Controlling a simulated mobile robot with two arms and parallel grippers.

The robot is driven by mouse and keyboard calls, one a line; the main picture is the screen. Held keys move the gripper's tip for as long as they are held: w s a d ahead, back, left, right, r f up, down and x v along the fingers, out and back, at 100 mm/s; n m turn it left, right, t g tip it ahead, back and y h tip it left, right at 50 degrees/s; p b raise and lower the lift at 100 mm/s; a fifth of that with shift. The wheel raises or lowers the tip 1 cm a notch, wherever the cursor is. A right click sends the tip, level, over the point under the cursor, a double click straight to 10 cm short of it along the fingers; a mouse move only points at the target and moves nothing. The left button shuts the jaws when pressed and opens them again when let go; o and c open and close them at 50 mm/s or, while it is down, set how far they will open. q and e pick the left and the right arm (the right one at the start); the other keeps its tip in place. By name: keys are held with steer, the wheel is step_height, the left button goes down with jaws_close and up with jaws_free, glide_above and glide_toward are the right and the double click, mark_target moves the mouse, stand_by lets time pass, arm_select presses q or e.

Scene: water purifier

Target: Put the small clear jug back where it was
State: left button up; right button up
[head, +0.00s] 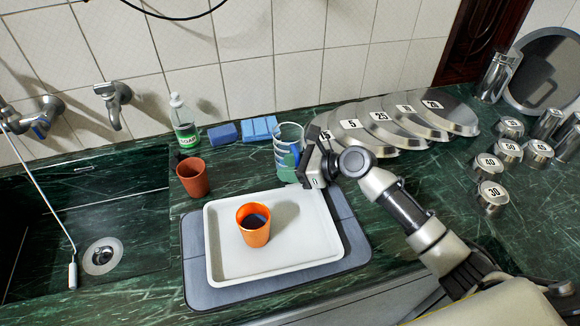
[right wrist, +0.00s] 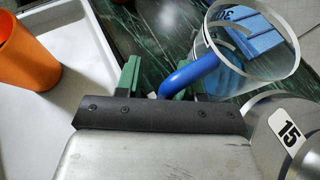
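The small clear jug (head: 289,133) stands upright at the back of the counter, just behind the tray's right part. In the right wrist view its clear rim and body (right wrist: 252,45) show, with a blue handle (right wrist: 190,74) pointing toward my gripper. My right gripper (head: 300,165) is at the jug's handle side. In the right wrist view its green fingers (right wrist: 168,80) are spread apart, with the handle reaching between them and a gap beside the left finger. The jug's lower part is partly hidden by the gripper. My left gripper is not in view.
An orange cup (head: 254,225) with dark liquid stands on a white tray (head: 300,262) over a grey mat (head: 358,240). A brown cup (head: 193,177), green bottle (head: 184,122) and blue sponges (head: 258,129) are left. Numbered metal lids (head: 350,140) stand close right. The sink (head: 130,225) is far left.

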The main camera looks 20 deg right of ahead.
steer(key=v, duration=1.2)
steer(key=shift+r, duration=0.2)
